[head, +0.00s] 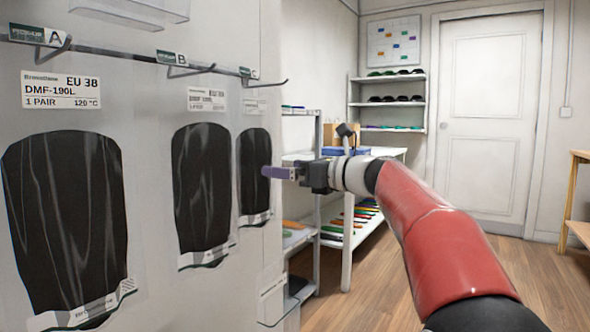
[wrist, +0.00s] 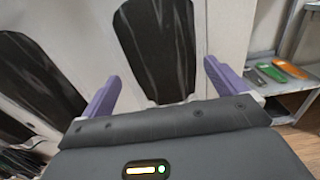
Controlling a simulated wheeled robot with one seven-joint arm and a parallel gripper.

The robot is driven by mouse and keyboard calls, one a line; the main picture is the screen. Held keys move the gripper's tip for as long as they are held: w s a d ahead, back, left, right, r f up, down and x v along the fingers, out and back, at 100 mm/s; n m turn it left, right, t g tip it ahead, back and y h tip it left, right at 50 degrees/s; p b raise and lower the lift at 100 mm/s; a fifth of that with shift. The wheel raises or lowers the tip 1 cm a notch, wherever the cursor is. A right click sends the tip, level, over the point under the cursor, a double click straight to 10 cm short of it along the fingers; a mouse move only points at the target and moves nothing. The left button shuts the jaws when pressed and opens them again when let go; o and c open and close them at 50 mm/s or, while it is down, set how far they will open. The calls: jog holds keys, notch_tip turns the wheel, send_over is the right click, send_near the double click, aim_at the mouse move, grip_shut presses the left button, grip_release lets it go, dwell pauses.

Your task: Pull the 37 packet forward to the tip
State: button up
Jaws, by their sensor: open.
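Three clear packets with black insoles hang from hooks on a pale panel in the head view. The nearest packet (head: 65,215), under tag A, reads EU 38, DMF-190L. The middle packet (head: 203,185), under tag B, has a label too small to read. The farthest packet (head: 254,165) has an unreadable label too, so I cannot tell which is the 37 packet. My gripper (head: 275,172) is beside the farthest packet, its purple fingers partly over it in that view. In the wrist view my gripper (wrist: 161,78) is open, with a black insole (wrist: 160,45) showing beyond and between the fingers.
The hooks (head: 268,82) stick out from a rail on the panel. A shelf unit (head: 318,190) with coloured insoles stands right behind the panel; it also shows in the wrist view (wrist: 282,95). Wooden floor (head: 375,290) and a white door (head: 488,120) lie beyond.

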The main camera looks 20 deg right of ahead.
aim_at(262, 165)
jog(key=x, duration=0.6)
jog(key=shift+w+a+p, duration=0.2)
jog(key=shift+a+p, duration=0.05)
jog(key=shift+p, duration=0.1)
jog(key=c, duration=1.1)
jog(key=shift+s+d, duration=0.1)
